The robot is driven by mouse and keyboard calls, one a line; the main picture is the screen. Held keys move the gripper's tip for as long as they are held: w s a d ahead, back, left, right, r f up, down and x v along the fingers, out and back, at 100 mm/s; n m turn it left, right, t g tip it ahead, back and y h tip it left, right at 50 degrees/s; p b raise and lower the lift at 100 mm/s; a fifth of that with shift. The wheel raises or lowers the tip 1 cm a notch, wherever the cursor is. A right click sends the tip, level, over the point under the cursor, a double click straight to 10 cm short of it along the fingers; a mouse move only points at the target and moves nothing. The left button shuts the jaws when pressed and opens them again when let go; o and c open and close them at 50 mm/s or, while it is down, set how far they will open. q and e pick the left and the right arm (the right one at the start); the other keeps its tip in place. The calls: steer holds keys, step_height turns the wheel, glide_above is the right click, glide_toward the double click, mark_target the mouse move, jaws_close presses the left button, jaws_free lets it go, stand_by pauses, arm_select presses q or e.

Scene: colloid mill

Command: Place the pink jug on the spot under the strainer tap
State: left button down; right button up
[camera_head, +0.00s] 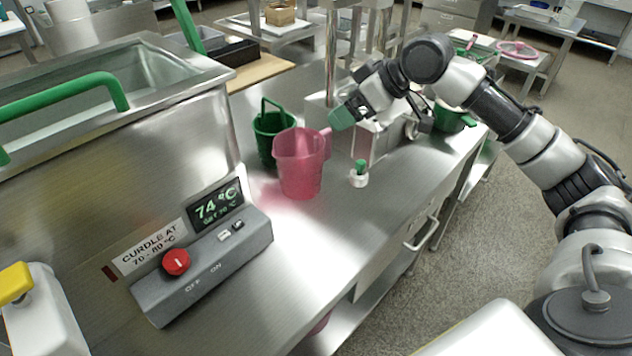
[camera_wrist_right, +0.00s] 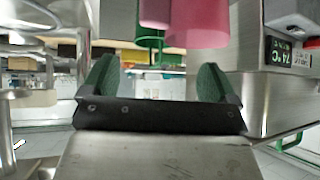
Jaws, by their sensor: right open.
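The pink jug (camera_head: 300,170) stands upright on the steel counter, its handle on the right side. My right gripper (camera_head: 341,118) is beside the handle's upper part, with green finger pads. In the right wrist view its fingers (camera_wrist_right: 157,82) are apart with nothing between them. There the pink jug (camera_wrist_right: 202,22) and part of its handle show at the top edge, above the fingers; contact cannot be told. A small white piece with a green top (camera_head: 360,174) is right of the jug. I cannot clearly identify the strainer tap or the spot. My left gripper is out of view.
A green jug (camera_head: 269,135) stands close behind the pink one. A steel vat (camera_head: 150,130) and a control box (camera_head: 205,260) reading 74 °C are at left. A steel box (camera_head: 372,145) and green bowl (camera_head: 452,119) are at right. The counter's front stretch is clear.

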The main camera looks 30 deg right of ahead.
mark_target(314, 131)
steer(key=x, duration=1)
steer(key=shift+w+f+b, duration=0.25)
steer(key=shift+b, duration=0.05)
steer(key=c, duration=0.7)
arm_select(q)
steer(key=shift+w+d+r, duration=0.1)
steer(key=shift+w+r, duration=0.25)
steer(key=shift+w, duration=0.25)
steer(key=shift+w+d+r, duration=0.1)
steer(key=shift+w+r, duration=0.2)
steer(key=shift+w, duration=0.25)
arm_select(e)
steer(key=shift+r, duration=0.1)
steer(key=c, duration=0.7)
